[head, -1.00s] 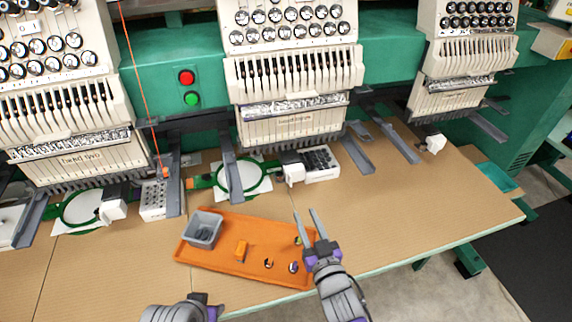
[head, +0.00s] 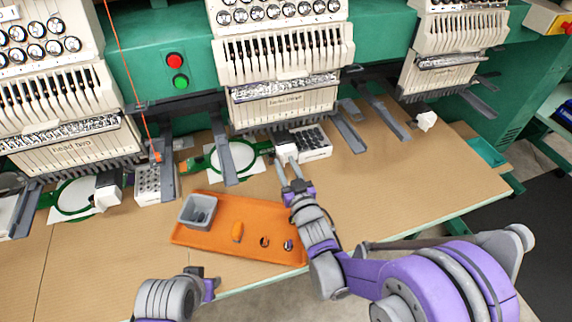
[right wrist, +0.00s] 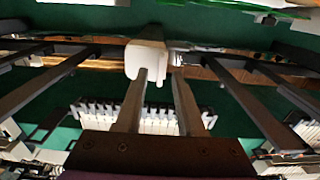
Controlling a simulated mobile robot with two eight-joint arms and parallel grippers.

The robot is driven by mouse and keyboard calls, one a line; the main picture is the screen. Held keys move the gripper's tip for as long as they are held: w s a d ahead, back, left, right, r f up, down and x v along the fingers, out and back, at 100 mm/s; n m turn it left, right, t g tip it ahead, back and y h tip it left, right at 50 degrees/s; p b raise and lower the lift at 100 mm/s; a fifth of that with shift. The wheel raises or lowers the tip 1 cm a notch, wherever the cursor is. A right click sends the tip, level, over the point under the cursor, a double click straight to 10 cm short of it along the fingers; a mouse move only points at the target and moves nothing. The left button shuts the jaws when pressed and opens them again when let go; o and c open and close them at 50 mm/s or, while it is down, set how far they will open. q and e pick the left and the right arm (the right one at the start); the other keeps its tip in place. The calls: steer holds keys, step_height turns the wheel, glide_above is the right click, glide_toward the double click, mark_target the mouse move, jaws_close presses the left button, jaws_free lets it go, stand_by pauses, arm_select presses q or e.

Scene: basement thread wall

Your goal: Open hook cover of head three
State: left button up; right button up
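Head three (head: 282,103) is the middle cream sewing head in the head view. Its white hook cover (head: 286,148) sits low beneath it, just left of a white box of dark bobbins. My right gripper (head: 289,163) reaches up to the cover, its fingertips close to the near side. In the right wrist view the white cover (right wrist: 146,57) is at the top middle. The two fingers of my right gripper (right wrist: 160,80) are spread, the left one overlapping the cover. Contact is unclear. My left gripper (head: 207,283) is at the bottom left, its fingers hard to make out.
An orange tray (head: 215,238) with a grey bin (head: 198,210) and small parts lies in front of head three. A green hoop (head: 212,163) is left of the cover. Grey arms (head: 347,132) stick out nearby.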

jaws_close()
stand_by(1.4)
